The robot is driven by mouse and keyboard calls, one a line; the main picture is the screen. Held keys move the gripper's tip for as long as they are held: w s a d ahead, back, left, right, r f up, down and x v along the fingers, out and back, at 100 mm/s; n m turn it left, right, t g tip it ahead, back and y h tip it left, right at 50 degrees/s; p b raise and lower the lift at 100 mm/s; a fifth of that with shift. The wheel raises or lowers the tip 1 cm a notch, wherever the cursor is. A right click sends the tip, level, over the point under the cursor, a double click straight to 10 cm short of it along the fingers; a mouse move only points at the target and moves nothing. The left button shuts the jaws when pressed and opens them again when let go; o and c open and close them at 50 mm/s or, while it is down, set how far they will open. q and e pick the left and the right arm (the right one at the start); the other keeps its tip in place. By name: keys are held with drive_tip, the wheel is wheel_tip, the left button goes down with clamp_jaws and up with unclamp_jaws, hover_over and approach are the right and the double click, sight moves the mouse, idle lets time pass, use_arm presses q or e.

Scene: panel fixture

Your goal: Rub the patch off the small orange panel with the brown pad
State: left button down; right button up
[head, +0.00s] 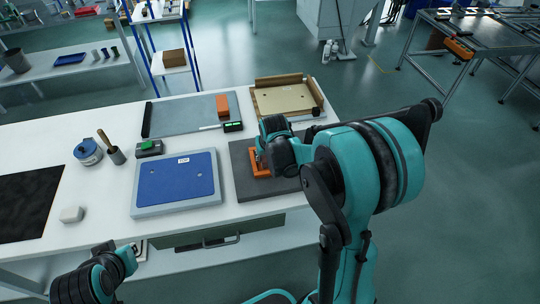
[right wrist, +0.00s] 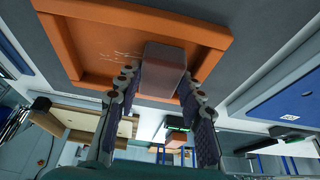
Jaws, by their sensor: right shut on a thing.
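The small orange panel (head: 258,172) lies on a dark grey mat (head: 243,185), partly hidden by my right arm in the head view. In the right wrist view the orange panel (right wrist: 105,40) shows a raised rim and faint whitish streaks (right wrist: 122,55) on its face, left of the pad. My right gripper (right wrist: 158,82) is shut on the brown pad (right wrist: 166,58), which is at the panel's face inside the rim; I cannot tell whether they touch. My left gripper (head: 133,250) is low at the left, by the table's front edge; its fingers are unclear.
A blue panel (head: 175,180) in a grey frame lies left of the mat. Behind are a grey panel (head: 185,115) with an orange block (head: 222,105) and a wooden-edged tray (head: 285,98). A blue-lidded jar (head: 88,152) and a white block (head: 71,214) stand at the left.

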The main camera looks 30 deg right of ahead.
drive_tip(key=shift+s+d, duration=0.15)
drive_tip(key=shift+d, duration=0.5)
drive_tip(key=shift+d, duration=0.2)
drive_tip(key=shift+s+d, duration=0.2)
drive_tip(key=shift+d, duration=0.3)
drive_tip(key=shift+d, duration=0.1)
drive_tip(key=shift+s+d, duration=0.15)
drive_tip(key=shift+d, duration=0.5)
drive_tip(key=shift+s+d, duration=0.15)
drive_tip(key=shift+d, duration=0.45)
drive_tip(key=shift+d, duration=0.15)
